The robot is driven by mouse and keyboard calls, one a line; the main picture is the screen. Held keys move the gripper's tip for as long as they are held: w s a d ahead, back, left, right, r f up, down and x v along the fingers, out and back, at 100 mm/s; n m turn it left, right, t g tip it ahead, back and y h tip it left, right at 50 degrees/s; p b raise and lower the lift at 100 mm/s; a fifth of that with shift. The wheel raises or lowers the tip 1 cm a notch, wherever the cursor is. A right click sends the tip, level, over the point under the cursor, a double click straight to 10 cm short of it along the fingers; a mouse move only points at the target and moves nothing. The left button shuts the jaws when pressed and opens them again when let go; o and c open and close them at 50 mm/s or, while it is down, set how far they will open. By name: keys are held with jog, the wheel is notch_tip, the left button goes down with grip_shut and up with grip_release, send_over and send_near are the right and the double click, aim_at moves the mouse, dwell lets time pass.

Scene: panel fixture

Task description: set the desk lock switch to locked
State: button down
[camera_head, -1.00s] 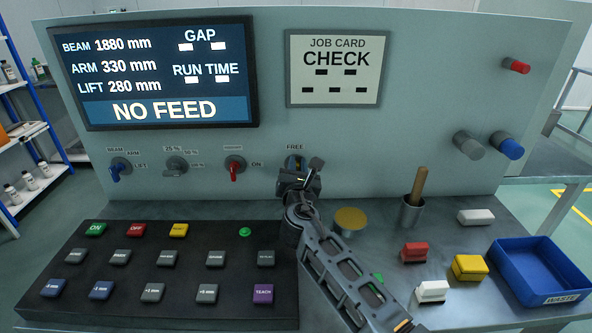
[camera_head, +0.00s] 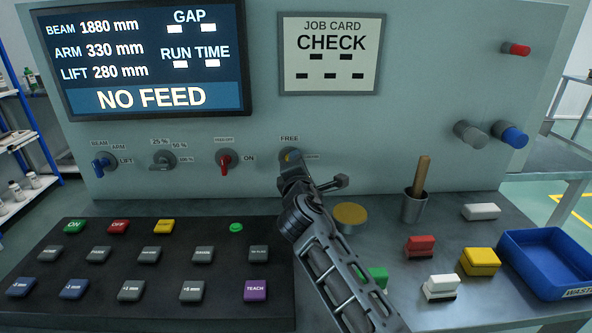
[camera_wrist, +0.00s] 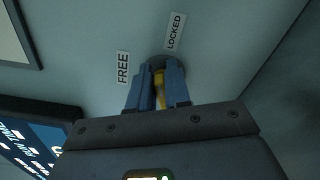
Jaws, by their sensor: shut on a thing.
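The desk lock switch (camera_head: 290,155) is a round knob with a yellow handle, on the upright panel. A FREE label (camera_head: 290,138) is above it and a small label at its right reads LOCKED (camera_wrist: 174,30) in the wrist view. My gripper (camera_wrist: 158,90) is shut on the yellow handle (camera_wrist: 159,78), with one blue finger on each side. In the head view my gripper (camera_head: 291,167) covers the lower part of the switch.
Other rotary switches, one with a red handle (camera_head: 226,162), are to the left. A black button console (camera_head: 110,275) lies at the front left. A gold disc (camera_head: 350,214), a cup with a stick (camera_head: 414,207) and a blue waste bin (camera_head: 521,240) are on the right.

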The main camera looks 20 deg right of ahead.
jog(key=shift+d+f+m+b, duration=0.1)
jog(key=shift+f+m+b, duration=0.15)
jog(key=shift+m+b, duration=0.7)
jog(key=shift+f+m+b, duration=0.2)
jog(key=shift+m+b, duration=0.45)
jog(key=shift+m, duration=0.6)
jog(key=c, duration=1.2)
grip_release()
jog(key=shift+o, duration=0.2)
jog(key=v, duration=0.8)
jog(key=shift+r, duration=0.1)
